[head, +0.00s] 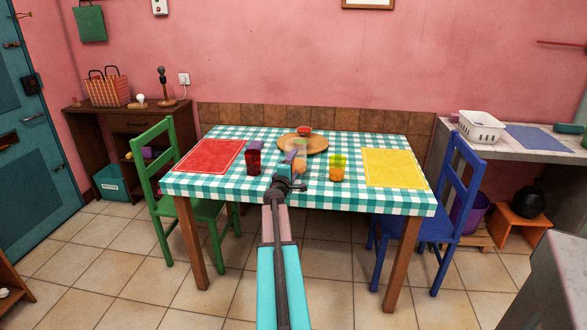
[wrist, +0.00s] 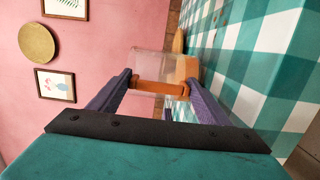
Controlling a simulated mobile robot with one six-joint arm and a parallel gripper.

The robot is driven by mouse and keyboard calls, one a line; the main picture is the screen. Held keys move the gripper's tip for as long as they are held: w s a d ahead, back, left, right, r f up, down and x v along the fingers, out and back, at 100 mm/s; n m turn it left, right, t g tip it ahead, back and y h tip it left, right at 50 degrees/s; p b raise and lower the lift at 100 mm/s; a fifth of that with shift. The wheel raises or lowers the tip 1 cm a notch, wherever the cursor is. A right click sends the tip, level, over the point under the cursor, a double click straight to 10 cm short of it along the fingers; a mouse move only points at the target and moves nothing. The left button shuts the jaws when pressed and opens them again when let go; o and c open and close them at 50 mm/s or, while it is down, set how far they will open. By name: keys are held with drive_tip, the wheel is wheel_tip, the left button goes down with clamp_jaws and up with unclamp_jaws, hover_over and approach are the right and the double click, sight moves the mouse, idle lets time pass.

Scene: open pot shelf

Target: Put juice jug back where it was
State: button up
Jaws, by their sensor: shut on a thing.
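The juice jug (head: 299,166) is clear, with orange juice in its lower part. It shows over the middle of the table, partly hidden by my gripper (head: 290,158) in the head view. In the wrist view, my gripper's purple fingers (wrist: 160,92) are shut on the orange handle of the jug (wrist: 152,62). The wrist picture is turned on its side, with the table at its right. The jug looks roughly upright. I cannot tell whether its base touches the table.
The checked table (head: 210,183) carries a dark red cup (head: 253,162), an orange-yellow cup (head: 337,168), a red mat (head: 210,157), a yellow mat (head: 393,167) and a round wooden board (head: 318,142) with a red bowl (head: 304,131). Green (head: 155,180) and blue (head: 450,190) chairs flank it.

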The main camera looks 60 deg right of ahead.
drive_tip(key=shift+f, duration=0.45)
drive_tip(key=shift+f+b, duration=0.15)
drive_tip(key=shift+b, duration=0.15)
drive_tip(key=o, duration=1.3)
drive_tip(key=shift+r+p, duration=0.2)
drive_tip(key=shift+p, duration=0.15)
drive_tip(key=b+v, duration=0.1)
drive_tip(key=v, duration=1.1)
drive_tip(key=shift+b, duration=0.4)
drive_tip(key=shift+f, duration=0.2)
